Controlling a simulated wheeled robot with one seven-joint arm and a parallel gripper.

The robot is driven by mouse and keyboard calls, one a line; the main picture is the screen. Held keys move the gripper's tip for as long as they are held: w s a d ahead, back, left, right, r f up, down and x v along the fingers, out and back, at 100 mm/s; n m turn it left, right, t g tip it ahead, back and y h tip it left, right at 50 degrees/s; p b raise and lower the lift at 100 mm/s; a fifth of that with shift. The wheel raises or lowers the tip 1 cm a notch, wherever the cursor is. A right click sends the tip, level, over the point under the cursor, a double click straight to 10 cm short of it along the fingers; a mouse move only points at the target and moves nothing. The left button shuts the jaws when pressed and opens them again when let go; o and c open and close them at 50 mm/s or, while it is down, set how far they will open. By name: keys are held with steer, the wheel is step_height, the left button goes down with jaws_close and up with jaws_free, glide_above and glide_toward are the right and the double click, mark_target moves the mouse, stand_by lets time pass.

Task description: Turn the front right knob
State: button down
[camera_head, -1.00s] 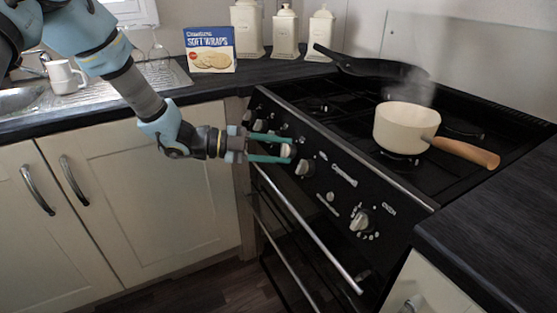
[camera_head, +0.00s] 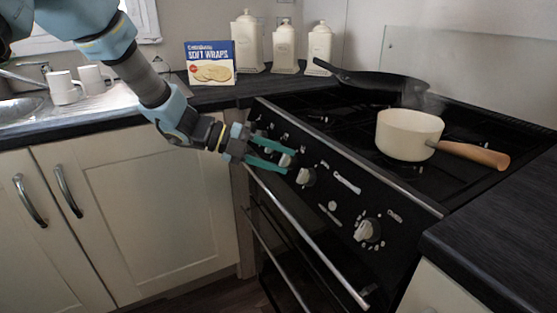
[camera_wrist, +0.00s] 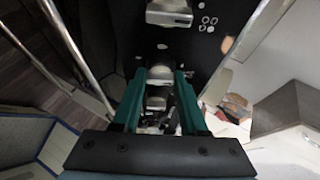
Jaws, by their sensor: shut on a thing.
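The black front panel (camera_head: 322,190) of the cooker carries a row of silvery knobs. My gripper (camera_head: 288,161) reaches in from the left with its two teal fingers on either side of one knob (camera_head: 286,160) and is shut on it. In the wrist view, my gripper (camera_wrist: 160,74) has a pale knob (camera_wrist: 159,73) between its fingertips. Another knob (camera_head: 306,177) sits just right of the fingers, and a larger oven knob (camera_head: 367,231) is farther right. The held knob is partly hidden by the fingers, so its turn angle is unclear.
A cream saucepan (camera_head: 408,135) with a wooden handle and a black frying pan (camera_head: 385,80) stand on the hob, with steam above the saucepan. A long oven handle (camera_head: 310,238) runs below the knobs. A wraps box (camera_head: 210,66) and canisters (camera_head: 284,47) stand behind.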

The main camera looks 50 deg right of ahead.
stand_by(0.3)
steer(key=shift+c, duration=2.3)
jaws_free()
steer(key=v, duration=1)
steer(key=shift+w+a+b, duration=0.2)
steer(key=shift+w+b, duration=0.1)
